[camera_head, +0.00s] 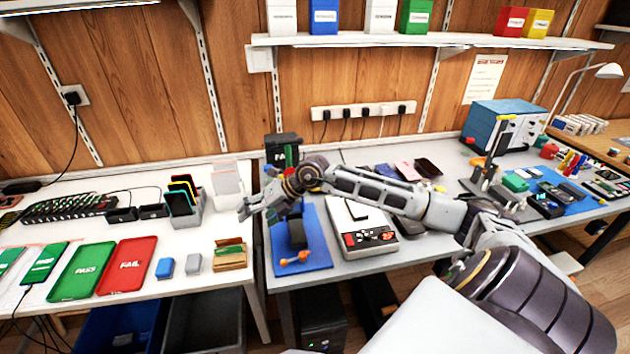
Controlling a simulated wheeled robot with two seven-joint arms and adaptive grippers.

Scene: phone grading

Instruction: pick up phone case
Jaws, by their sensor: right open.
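My right arm reaches from the lower right across the grey bench. My right gripper (250,207) is open with nothing seen between its fingers, above the gap between the white table and the grey bench. Left of it, a grey holder (184,217) on the white table has several upright dark slabs with coloured edges (182,196), perhaps phones or cases. A clear, pale upright item (226,179) stands between the holder and the gripper, apart from the fingers as far as I can tell. I cannot tell which thing is the phone case. My left gripper is out of view.
Green PASS (88,270) and red FAIL (128,266) trays lie at the white table's front, with small blue and grey blocks and a cardboard box (230,255) beside them. A blue mat (312,255) and a button-panel device (362,235) sit below my right arm.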

